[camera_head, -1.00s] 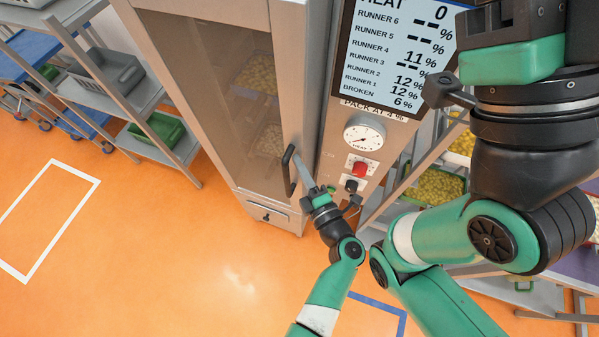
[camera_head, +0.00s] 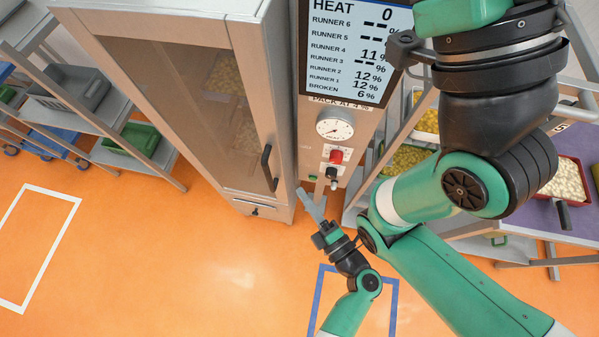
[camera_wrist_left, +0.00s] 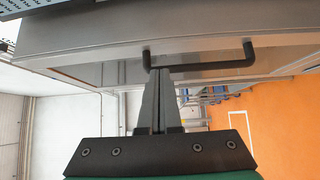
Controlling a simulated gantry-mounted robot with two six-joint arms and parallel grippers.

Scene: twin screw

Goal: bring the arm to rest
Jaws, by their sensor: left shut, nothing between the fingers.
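My left gripper (camera_head: 312,203) is shut and empty, its fingers pointing up toward the front of the tall steel cabinet. It stands to the right of and below the cabinet's black door handle (camera_head: 268,168), apart from it in the head view. In the left wrist view the shut fingers (camera_wrist_left: 165,78) point toward the black handle (camera_wrist_left: 205,62), which lies across their tips; whether they touch cannot be told from that view alone. My right gripper is not in view.
The cabinet door (camera_head: 190,110) is closed. A panel with a display (camera_head: 357,50), a gauge (camera_head: 335,125) and a red knob (camera_head: 336,156) stands beside it. Racks with trays flank both sides. A red tray (camera_head: 566,180) sits at right. Orange floor (camera_head: 180,260) is open in front.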

